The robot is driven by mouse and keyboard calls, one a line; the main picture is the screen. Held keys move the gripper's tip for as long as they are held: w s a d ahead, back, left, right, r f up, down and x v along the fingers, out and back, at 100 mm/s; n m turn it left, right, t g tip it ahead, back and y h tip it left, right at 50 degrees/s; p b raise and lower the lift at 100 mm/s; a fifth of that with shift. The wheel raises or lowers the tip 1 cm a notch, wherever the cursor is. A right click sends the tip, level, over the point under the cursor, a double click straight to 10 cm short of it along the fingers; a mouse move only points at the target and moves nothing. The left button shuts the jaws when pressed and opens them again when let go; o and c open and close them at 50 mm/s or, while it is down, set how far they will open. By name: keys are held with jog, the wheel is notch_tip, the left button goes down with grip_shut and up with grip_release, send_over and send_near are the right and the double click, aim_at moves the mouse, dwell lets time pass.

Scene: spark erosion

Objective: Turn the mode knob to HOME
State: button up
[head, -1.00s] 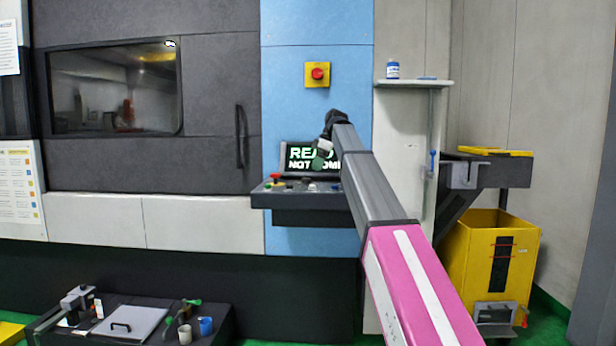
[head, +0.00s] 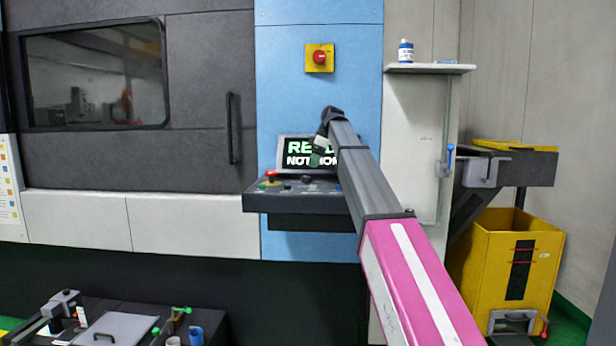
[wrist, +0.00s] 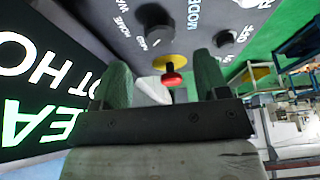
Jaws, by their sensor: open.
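The mode knob (wrist: 155,20) is a dark round knob at the top of the wrist view, beside the printed words HOME and MODE. Which label it points to is too small to tell. My gripper (wrist: 162,62) is open, its two green fingers apart with nothing held between them. The knob lies beyond the fingertips, apart from them. In the head view my gripper (head: 317,157) hangs in front of the screen (head: 296,152), above the control console (head: 300,204), and hides part of the screen's green and white text.
A red button on a yellow base (wrist: 172,77) shows between the fingers in the wrist view. A second dark knob (wrist: 228,40) is to the right. A yellow-backed red stop button (head: 319,57) is on the blue wall. A shelf (head: 430,69) and yellow bin (head: 515,265) stand right.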

aim_at(307, 177)
jog(key=shift+x, duration=3.2)
jog(key=c, duration=0.9)
